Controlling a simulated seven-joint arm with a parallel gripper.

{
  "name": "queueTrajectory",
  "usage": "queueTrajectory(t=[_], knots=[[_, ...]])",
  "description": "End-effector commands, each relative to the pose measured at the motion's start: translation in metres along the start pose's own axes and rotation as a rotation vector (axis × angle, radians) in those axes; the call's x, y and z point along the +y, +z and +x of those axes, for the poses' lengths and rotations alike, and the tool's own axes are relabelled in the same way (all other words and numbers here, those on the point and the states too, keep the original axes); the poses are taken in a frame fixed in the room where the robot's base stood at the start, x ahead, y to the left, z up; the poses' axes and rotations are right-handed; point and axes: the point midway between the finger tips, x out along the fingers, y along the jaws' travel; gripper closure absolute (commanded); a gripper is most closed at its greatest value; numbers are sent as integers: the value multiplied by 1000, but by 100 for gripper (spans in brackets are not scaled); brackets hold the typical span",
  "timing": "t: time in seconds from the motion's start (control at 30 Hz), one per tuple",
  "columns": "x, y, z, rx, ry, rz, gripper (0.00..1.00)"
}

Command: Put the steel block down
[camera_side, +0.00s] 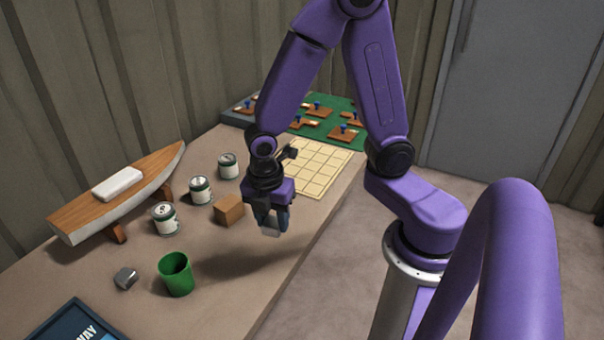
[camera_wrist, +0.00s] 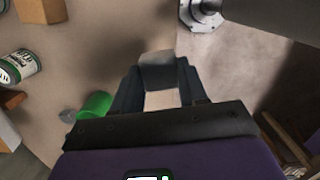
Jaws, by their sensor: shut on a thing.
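My gripper (camera_side: 271,226) points down above the table's right-hand part and is shut on a small grey steel block (camera_side: 270,233). The block's lower end shows below the fingertips, and a soft shadow lies on the table beneath and to the left. The block looks clear of the tabletop. In the wrist view the steel block (camera_wrist: 163,76) sits between the two dark fingers of my gripper (camera_wrist: 161,88). The fingers hide its sides. A second grey block (camera_side: 125,278) lies on the table left of the green cup (camera_side: 176,275).
A brown wooden block (camera_side: 229,210) is left of my gripper. Cans (camera_side: 200,190) stand behind it, near a wooden boat hull (camera_side: 125,190) on supports. A gridded mat (camera_side: 318,168) and green board (camera_side: 345,140) lie farther back. The table (camera_side: 225,310) is bare right of the cup.

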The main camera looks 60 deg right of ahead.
Motion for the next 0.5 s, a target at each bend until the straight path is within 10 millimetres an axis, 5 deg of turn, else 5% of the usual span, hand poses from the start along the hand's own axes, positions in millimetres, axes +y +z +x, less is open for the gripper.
queueTrajectory(t=[0.2, 0.5], knots=[[35, 64, 5, 12, -3, 45, 100], [52, 169, 14, 16, 0, 87, 100]])
